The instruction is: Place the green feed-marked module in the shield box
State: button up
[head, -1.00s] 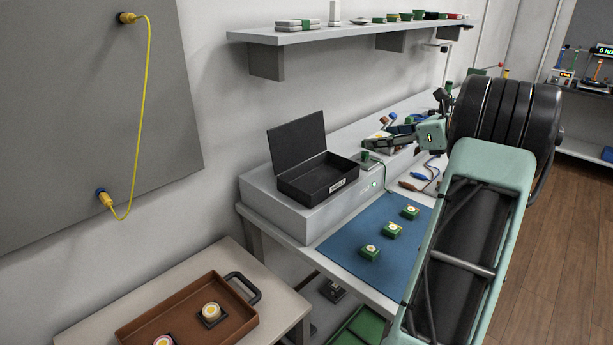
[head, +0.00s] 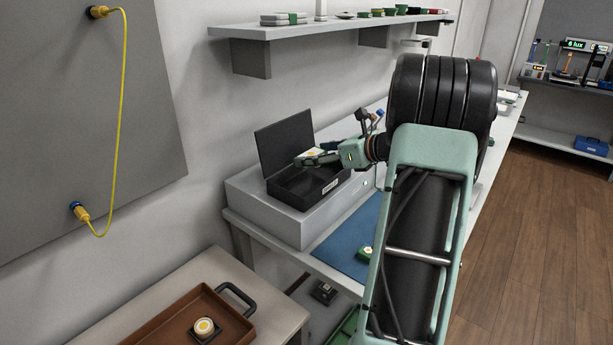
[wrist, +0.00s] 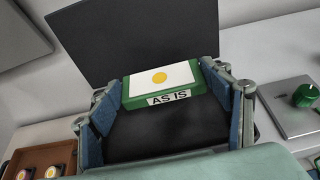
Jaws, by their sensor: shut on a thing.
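The shield box (head: 325,187) is a black open box on a grey block, with its lid (head: 284,143) standing up at the back. My gripper (head: 313,161) is over the box opening, near rim height. It is shut on a green module (wrist: 158,99) with a white top and a yellow dot. The label on the module's near side reads "AS IS"; I see no feed mark on it. The lid (wrist: 125,38) rises behind the module in the wrist view. The dark box interior (wrist: 165,140) lies below the module. Whether the module touches the box I cannot tell.
A small green module (head: 365,254) sits on the blue mat (head: 345,248), partly behind my arm. A brown tray (head: 165,335) with a round-topped piece is at the lower left. A wall shelf (head: 330,28) hangs above. A green knob (wrist: 304,95) stands right of the box.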

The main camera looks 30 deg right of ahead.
jog(key=a+f, duration=0.1)
jog(key=w+a+f, duration=0.1)
jog(key=shift+f, duration=0.3)
jog(key=shift+a+f+b, duration=0.1)
jog(key=shift+f+b, duration=0.25)
jog(key=shift+f, duration=1.25)
jog(key=shift+f, duration=0.15)
jog(key=o, duration=1.2)
